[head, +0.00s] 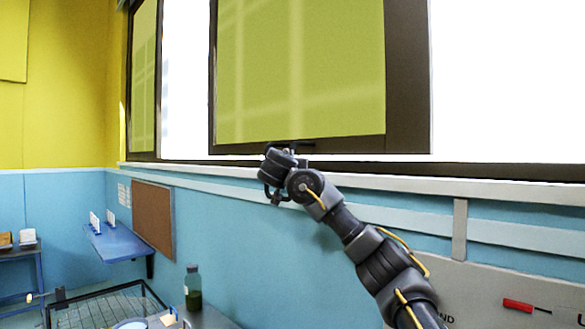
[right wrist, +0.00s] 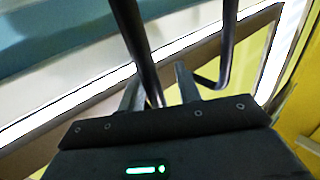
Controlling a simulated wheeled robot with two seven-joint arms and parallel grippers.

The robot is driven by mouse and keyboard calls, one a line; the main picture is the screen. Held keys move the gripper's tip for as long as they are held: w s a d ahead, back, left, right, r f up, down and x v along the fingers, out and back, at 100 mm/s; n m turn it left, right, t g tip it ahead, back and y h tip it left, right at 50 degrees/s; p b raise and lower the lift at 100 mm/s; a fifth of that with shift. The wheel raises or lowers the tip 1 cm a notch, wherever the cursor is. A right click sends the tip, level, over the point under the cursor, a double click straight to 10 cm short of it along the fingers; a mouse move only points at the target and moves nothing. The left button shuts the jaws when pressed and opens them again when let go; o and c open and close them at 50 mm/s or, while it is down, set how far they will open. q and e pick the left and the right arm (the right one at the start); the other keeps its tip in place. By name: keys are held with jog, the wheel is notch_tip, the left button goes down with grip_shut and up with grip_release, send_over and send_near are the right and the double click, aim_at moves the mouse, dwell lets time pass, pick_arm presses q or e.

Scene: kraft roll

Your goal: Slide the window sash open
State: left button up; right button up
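The window sash (head: 300,80) has yellow-green glass in a dark brown frame, with bright white openings to its left and right. A dark bar handle (head: 292,146) is at its bottom rail. My right gripper (head: 275,165) is at this lower edge, close to the handle. In the right wrist view, the two fingers of my right gripper (right wrist: 158,86) stand apart. A dark bar of the handle (right wrist: 137,45) runs down between them, nearer the left finger; I see a gap on its right side. Whether the left finger touches it is unclear. My left gripper is not in view.
A pale sill (head: 480,189) runs below the window over a blue wall. A blue shelf (head: 122,243), a brown board (head: 152,217) and a green bottle (head: 193,288) are lower left. A panel with a red item (head: 518,305) is lower right.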

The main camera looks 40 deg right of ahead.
jog(key=shift+f, duration=0.1)
jog(key=b+v, duration=0.6)
jog(key=v, duration=0.4)
jog(key=shift+s+a, duration=0.2)
jog(key=shift+a, duration=0.15)
